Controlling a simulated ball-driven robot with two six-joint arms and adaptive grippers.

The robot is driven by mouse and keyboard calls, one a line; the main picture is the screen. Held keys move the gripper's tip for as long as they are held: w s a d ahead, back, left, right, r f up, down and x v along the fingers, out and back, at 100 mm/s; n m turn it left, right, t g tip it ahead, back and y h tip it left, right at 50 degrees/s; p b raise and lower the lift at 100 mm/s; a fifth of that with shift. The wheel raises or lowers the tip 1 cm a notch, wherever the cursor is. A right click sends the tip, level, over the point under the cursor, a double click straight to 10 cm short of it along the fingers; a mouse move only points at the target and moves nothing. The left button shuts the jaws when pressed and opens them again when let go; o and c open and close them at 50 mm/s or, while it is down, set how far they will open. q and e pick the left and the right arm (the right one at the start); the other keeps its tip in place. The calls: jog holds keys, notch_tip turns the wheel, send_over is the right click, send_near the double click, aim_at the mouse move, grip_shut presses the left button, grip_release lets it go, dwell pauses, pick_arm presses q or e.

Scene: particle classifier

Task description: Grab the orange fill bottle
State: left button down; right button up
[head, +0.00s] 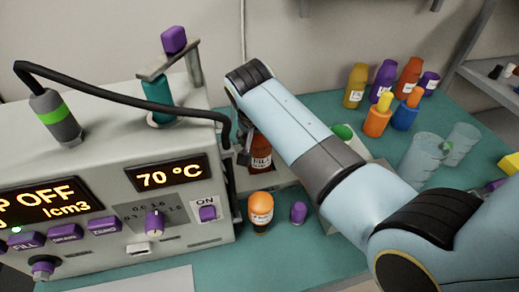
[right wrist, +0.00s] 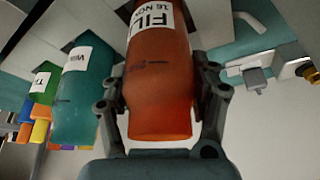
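The orange fill bottle (head: 260,155) is upright beside the machine, partly hidden by my right arm in the head view. In the right wrist view the fill bottle (right wrist: 160,85), with a white FILL label, lies between the two fingers. My right gripper (right wrist: 163,95) is shut on it, with a finger against each side. In the head view the right gripper is mostly hidden behind my own arm. My left gripper is not in view.
The grey machine (head: 100,200) with displays and purple buttons stands at the left. A small orange-topped bottle (head: 261,207) and a purple cap (head: 298,212) are in front. Several coloured bottles and two clear beakers (head: 422,158) stand at the right. A teal wash bottle (right wrist: 82,95) is nearby.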

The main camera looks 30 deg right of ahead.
jog(key=c, duration=0.9)
